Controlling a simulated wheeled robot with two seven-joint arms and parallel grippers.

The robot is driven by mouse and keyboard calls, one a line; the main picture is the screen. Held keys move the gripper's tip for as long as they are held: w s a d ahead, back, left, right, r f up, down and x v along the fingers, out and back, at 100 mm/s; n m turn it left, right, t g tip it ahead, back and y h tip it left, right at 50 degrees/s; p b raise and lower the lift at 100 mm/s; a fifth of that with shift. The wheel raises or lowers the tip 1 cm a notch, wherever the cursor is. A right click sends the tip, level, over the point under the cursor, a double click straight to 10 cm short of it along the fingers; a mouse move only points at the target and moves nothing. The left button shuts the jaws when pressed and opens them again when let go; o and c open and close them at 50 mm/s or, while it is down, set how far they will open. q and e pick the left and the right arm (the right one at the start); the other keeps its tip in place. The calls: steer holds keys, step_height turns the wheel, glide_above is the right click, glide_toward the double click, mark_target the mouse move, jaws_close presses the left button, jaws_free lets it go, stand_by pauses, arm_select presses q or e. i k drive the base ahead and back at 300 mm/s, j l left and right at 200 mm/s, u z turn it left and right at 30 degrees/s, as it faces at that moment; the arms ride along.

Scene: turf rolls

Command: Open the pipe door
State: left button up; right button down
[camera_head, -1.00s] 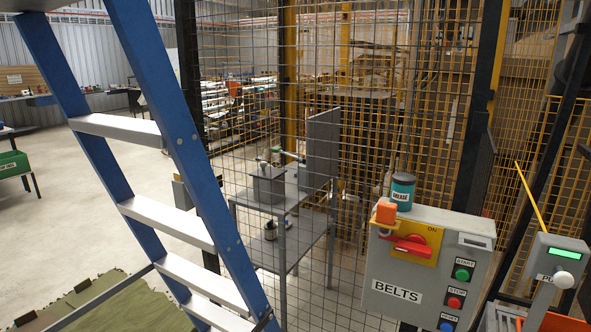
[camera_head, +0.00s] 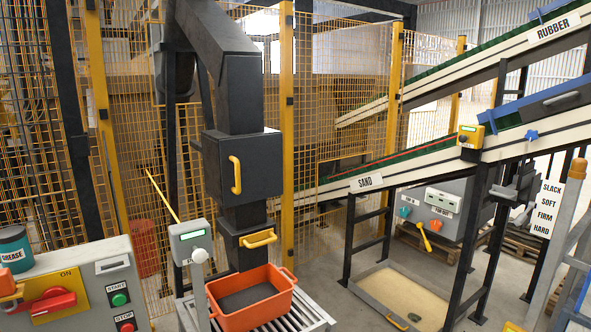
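A thick black pipe (camera_head: 243,95) comes down near the middle of the head view. A dark box-like section on it has a front door (camera_head: 262,171) with a vertical yellow handle (camera_head: 235,175) on its left side. The door looks shut. Lower on the pipe is a second, roughly horizontal yellow handle (camera_head: 259,239). Neither of my grippers is in view.
An orange tub (camera_head: 270,316) with dark contents stands on rollers below the pipe. A grey post with a green display (camera_head: 190,241) is left of it, beside a control box (camera_head: 85,262). Conveyors marked SAND (camera_head: 367,181) and RUBBER (camera_head: 553,30) rise to the right.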

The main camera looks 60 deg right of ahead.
mark_target(252, 167)
steer(key=z, duration=1.55)
steer(key=l, duration=0.2)
steer(key=i+l, duration=0.15)
steer(key=l+z, duration=0.05)
steer(key=l, duration=0.05)
